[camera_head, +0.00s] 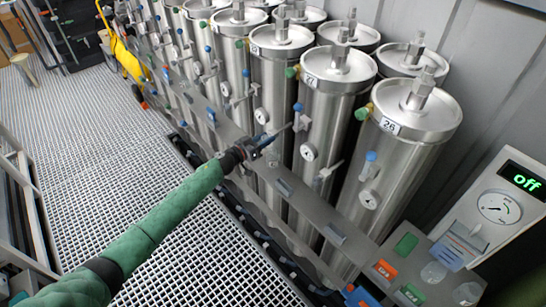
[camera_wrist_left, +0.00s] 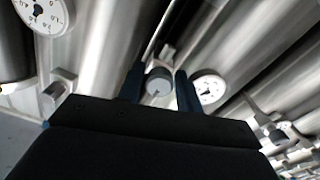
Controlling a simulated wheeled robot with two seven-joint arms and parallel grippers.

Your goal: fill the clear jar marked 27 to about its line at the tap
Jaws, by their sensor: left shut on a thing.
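My left gripper (camera_head: 268,143) is in front of the row of steel vessels, beside the vessel labelled 27 (camera_head: 325,95). It is shut on a small round clear-grey thing (camera_wrist_left: 158,82), which I take for the clear jar. It shows between the two blue fingers in the left wrist view; its mark, line and fill level cannot be read. The blue-topped tap (camera_head: 300,120) of vessel 27 is a little up and right of the gripper in the head view. I cannot tell whether the jar is under a spout. My right gripper is not in view.
The grated floor (camera_head: 100,150) is clear.

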